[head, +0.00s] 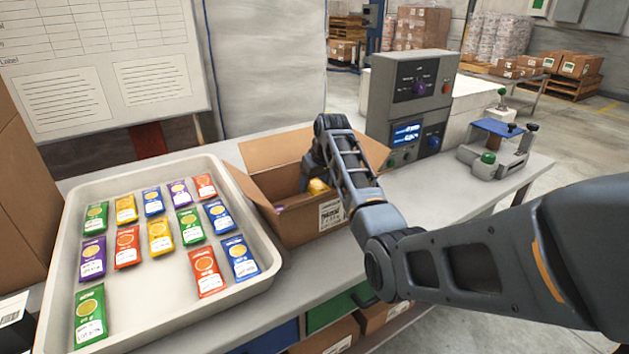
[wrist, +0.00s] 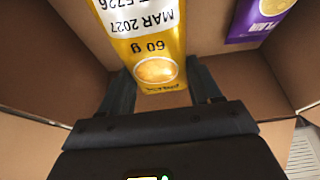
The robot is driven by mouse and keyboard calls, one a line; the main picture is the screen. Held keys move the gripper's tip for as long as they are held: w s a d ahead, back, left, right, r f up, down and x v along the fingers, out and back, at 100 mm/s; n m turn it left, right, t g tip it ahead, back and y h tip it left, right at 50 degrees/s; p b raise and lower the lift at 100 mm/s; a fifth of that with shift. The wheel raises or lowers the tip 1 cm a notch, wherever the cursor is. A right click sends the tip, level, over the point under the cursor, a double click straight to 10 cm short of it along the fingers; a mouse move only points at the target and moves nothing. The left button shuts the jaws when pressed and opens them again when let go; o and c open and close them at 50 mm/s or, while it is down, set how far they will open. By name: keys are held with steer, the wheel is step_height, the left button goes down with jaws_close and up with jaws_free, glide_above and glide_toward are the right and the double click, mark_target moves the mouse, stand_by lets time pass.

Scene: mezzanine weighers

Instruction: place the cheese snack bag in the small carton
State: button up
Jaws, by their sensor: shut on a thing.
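The cheese snack bag, a yellow bag (wrist: 150,40) printed "60 g" and "MAR 2027", is between the fingers of my gripper (wrist: 162,80) in the wrist view. My gripper is shut on it, inside the open carton. In the head view a bit of the yellow bag (head: 318,187) shows below my gripper. The small carton (head: 296,228) is brown with its flaps open and a label on its front. A purple bag (wrist: 256,18) lies in the carton. I cannot tell whether the yellow bag touches the carton floor.
A white tray (head: 264,277) with several coloured snack bags stands left of the carton. A grey control box (head: 410,110) with knobs and a screen stands behind it to the right. A small device with a blue plate (head: 497,127) sits further right on the bench.

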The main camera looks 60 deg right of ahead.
mark_target(323, 189)
steer(key=o, duration=1)
steer(key=shift+o, duration=0.2)
steer(key=shift+r, duration=0.6)
steer(key=v, duration=1.2)
steer(key=shift+b, duration=0.4)
